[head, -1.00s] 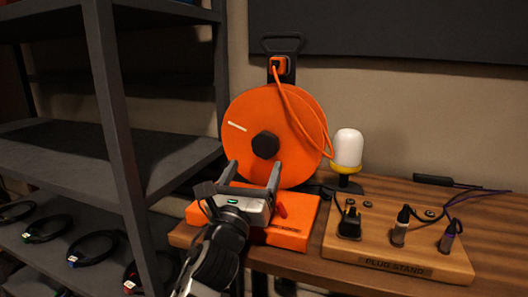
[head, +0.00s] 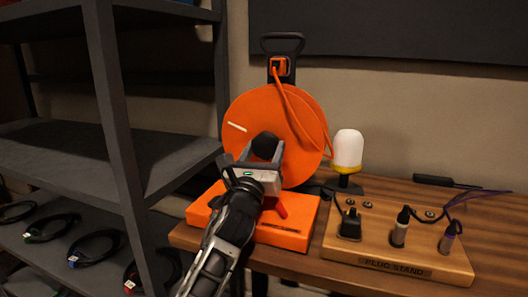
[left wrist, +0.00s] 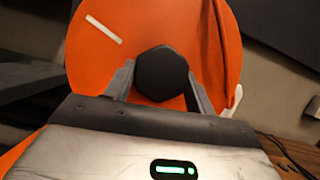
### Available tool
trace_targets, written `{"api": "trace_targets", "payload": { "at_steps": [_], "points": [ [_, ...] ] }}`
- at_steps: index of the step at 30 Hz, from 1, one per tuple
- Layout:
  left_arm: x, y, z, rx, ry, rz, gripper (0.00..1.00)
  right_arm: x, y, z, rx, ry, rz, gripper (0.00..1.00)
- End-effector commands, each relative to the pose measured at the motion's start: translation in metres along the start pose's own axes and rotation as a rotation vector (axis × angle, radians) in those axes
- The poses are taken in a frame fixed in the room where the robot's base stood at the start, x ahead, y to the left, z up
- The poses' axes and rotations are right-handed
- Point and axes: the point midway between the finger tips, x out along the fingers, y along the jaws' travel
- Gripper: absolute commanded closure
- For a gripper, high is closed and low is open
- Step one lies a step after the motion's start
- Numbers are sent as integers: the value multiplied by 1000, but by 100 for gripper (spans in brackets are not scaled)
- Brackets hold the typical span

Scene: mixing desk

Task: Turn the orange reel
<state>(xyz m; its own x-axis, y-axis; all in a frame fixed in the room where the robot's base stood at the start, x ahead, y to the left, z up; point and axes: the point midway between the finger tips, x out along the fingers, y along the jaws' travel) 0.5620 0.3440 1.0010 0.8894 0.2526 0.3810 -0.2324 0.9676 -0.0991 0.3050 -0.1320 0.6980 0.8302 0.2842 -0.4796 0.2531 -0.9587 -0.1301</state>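The orange reel (head: 290,115) stands upright on an orange base (head: 290,232) on the wooden desk. A short white stripe (head: 237,127) marks its upper left face, also seen in the left wrist view (left wrist: 104,29). The black hub knob (head: 265,143) is at its middle and shows large in the left wrist view (left wrist: 161,74). My left gripper (head: 262,150) is at the hub, with one finger on each side of the knob. It looks open. I cannot tell whether the fingers touch the knob. My right gripper is out of view.
An orange cable (head: 290,103) runs from a plug at the top down the reel's right side. A white and yellow lamp (head: 347,150) and a plug stand (head: 395,266) are to the right. A dark shelf (head: 110,150) stands close on the left.

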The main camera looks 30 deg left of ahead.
Motion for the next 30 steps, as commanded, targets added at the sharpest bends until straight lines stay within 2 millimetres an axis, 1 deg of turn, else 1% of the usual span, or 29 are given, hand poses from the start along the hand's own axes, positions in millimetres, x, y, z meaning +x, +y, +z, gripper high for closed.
{"api": "trace_targets", "payload": {
  "at_steps": [2,8,14,20,30],
  "points": [
    [0,0,0,0,0,0,86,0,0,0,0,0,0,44],
    [0,0,0,19,0,-7,86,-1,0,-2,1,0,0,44],
    [1,1,2,95,1,-38,86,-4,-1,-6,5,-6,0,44],
    [1,2,3,235,2,-97,86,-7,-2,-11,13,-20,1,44],
    [2,6,4,532,2,-220,86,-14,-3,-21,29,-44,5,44]
  ]
}}
